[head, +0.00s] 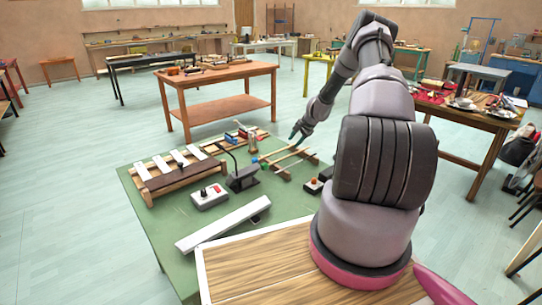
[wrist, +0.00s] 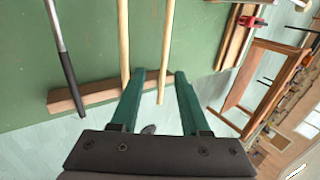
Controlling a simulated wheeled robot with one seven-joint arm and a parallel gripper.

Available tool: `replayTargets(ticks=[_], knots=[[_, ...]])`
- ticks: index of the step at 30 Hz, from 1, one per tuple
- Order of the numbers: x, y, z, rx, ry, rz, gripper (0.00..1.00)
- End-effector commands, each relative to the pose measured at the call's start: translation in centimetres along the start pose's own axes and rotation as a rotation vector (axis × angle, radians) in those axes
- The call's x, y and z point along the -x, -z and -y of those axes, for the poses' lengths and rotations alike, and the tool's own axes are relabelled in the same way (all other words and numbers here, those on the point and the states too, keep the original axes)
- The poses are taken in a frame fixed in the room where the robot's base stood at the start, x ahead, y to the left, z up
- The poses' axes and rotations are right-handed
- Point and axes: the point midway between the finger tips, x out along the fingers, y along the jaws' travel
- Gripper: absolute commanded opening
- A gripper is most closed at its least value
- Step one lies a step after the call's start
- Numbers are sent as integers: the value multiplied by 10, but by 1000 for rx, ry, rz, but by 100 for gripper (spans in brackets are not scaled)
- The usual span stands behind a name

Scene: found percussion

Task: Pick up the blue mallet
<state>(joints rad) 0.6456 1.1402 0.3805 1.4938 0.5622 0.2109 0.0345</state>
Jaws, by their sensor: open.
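Two mallets with pale wooden handles (head: 285,155) lie side by side across low wooden rails on the green table. A small blue-green head (head: 254,160) shows at the left end of one. My gripper (head: 296,137) is above the right part of these handles. In the wrist view my gripper (wrist: 155,76) is open, with green fingers. One pale handle (wrist: 165,45) lies between the finger lines, and the other (wrist: 123,35) is by the left finger. Neither is visibly gripped. The mallet heads are outside the wrist view, so I cannot tell there which handle is the blue one's.
A metal rod with a black grip (wrist: 66,65) lies left of the handles, above a wooden rail (wrist: 85,97). The green table (head: 165,229) also holds a grey control box (head: 209,197), a black stand (head: 242,179), a white bar (head: 222,223) and a slatted wooden frame (head: 180,178).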

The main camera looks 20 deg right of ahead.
Motion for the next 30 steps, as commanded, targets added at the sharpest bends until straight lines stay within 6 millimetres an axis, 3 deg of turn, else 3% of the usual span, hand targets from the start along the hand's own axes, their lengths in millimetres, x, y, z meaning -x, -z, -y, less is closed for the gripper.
replayTargets(ticks=[11, 20, 21, 24, 30], knots=[[-47, -3, 6, 0, 0, 1, 46], [-53, -2, 7, 0, 1, -1, 46], [-53, -2, 6, 0, 1, -1, 38], [-53, -2, 6, 0, 1, -1, 0], [-52, -2, 6, 0, 1, -1, 0]])
